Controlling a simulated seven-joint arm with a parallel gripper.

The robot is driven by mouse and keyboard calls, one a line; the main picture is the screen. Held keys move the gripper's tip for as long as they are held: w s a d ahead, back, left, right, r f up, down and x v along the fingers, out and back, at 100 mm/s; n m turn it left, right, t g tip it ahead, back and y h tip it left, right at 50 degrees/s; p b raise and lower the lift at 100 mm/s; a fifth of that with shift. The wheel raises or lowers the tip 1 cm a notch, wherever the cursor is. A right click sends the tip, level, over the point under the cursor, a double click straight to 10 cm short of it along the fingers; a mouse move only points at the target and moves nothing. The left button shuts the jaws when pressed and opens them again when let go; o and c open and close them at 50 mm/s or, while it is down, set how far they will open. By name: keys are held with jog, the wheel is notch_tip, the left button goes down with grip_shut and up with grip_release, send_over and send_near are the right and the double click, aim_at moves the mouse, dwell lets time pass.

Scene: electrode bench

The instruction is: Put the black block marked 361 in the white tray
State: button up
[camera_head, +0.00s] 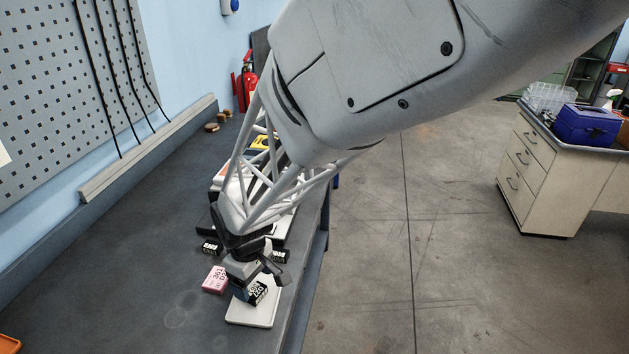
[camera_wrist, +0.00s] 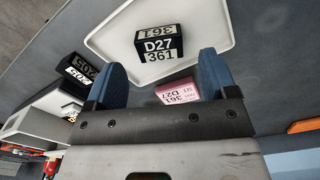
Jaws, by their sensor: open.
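The black block marked D27 361 (camera_wrist: 160,46) is inside the outline of the white tray (camera_wrist: 105,30) in the wrist view and appears to rest on its floor. In the head view the block (camera_head: 257,292) shows over the back part of the tray (camera_head: 250,318). My gripper (camera_wrist: 161,62) is open, its two blue fingers apart on either side of the block, with gaps between them and it. The gripper (camera_head: 258,280) is just above the tray in the head view, where its fingers are partly hidden.
A pink block marked 361 D27 (camera_head: 215,279) lies beside the tray. Other black blocks (camera_head: 211,247) (camera_head: 280,256) lie behind, near a dark-based device (camera_head: 205,220). An orange item (camera_head: 8,344) sits at the lower left. The bench to the left is clear; its edge is close right of the tray.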

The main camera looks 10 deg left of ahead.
aim_at(255, 290)
notch_tip(255, 290, up, 9)
jog(key=shift+f, duration=0.15)
dwell(0.7)
jog(key=d+r+m+t, duration=0.1)
jog(key=d+r+m, duration=0.3)
jog(key=d, duration=0.8)
jog(key=d+r+m, duration=0.3)
jog(key=d+r, duration=0.1)
jog(key=d, duration=0.9)
jog(key=s+d+r+m+t, duration=0.1)
jog(key=s+d+r+m, duration=0.1)
jog(key=s+d+m, duration=0.5)
jog(key=shift+s+d+m+t, duration=0.3)
jog(key=shift+s+d, duration=1.8)
jog(key=shift+d, duration=2.75)
